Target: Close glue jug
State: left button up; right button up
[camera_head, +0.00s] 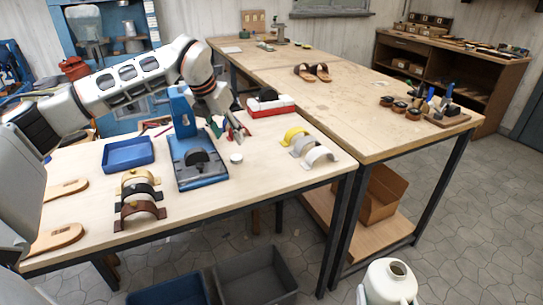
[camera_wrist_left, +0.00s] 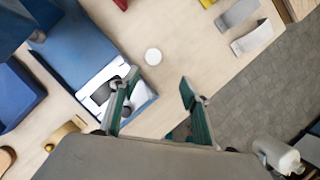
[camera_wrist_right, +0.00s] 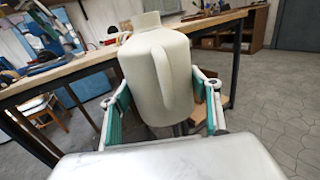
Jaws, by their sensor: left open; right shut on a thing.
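The white glue jug (camera_head: 384,290) is at the bottom of the head view, upright, beyond the table's front edge, its round mouth open with no cap on it. In the right wrist view the jug (camera_wrist_right: 160,60) stands between the two fingers of my right gripper (camera_wrist_right: 163,98), which is shut on its body. My left gripper (camera_head: 232,131) is open and empty above the table, close to the cap.
A blue press (camera_head: 200,176) stands left of the cap, beside a blue tray (camera_head: 128,153). Curved strap forms (camera_head: 302,146) stand to the right and more (camera_head: 138,212) at the front left. A red-and-white box (camera_head: 270,104) is behind. The table is bare around the cap.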

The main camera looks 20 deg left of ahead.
pick_arm(q)
jog(key=shift+a+r, duration=0.45)
jog(key=shift+a, duration=0.3)
jog(key=shift+w+f, duration=0.1)
send_near(236, 157)
jog(key=shift+x, duration=1.45)
jog(key=shift+p+x, duration=0.35)
jog(key=shift+x, duration=2.25)
jog(key=shift+d, duration=0.1)
jog(key=c, duration=0.8)
